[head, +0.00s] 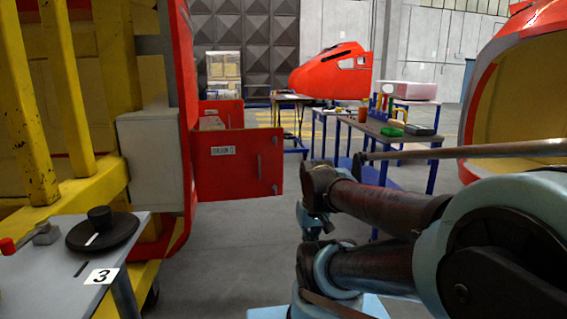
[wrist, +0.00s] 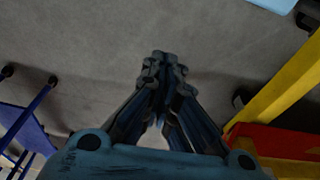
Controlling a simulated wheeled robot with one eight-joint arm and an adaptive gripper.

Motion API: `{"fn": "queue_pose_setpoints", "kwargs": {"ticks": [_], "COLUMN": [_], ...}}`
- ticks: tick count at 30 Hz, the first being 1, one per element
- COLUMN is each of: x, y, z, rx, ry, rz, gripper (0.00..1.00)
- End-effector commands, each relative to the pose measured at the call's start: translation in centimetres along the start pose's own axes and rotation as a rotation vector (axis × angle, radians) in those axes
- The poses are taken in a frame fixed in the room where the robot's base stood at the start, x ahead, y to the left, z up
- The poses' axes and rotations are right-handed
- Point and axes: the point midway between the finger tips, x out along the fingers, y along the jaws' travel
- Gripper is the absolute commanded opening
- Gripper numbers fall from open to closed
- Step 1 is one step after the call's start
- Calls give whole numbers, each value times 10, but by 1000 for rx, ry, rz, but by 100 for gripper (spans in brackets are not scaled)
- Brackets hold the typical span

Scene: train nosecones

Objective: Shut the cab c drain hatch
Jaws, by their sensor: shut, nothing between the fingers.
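The drain hatch (head: 240,170) is a red panel with a white label, which seems to read DRAIN C, and a grey handle near its right edge. It stands open in the head view, swung out to the right from the red-edged cab side (head: 182,60). My gripper (wrist: 163,58) is shut and empty over bare grey floor in the wrist view. In the head view my arm reaches in from the right and its front part is right of the hatch, apart from it in the picture. A red surface (wrist: 280,140) shows at the lower right of the wrist view; I cannot tell if it is the hatch.
A yellow frame (head: 60,90) and grey box (head: 150,160) stand left. A grey stand (head: 60,265) marked 3 is at lower left. Blue-legged tables (head: 390,137) and a red nosecone (head: 335,72) stand behind.

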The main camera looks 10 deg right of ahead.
Motion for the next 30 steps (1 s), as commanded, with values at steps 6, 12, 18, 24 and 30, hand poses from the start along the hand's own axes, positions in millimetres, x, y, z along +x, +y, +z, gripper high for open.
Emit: {"fn": "queue_pose_setpoints", "kwargs": {"ticks": [6, 12, 18, 24, 30], "x": [-16, -38, -56, -68, -74], "y": [-1, 2, 2, 3, 8], "z": [-19, -88, -166, -247, -327], "rx": [-6, -19, -35, -49, -59], "ry": [49, 147, 256, 365, 474], "rz": [-9, -26, -42, -52, -55], "gripper": [0, 0, 0, 0, 0]}}
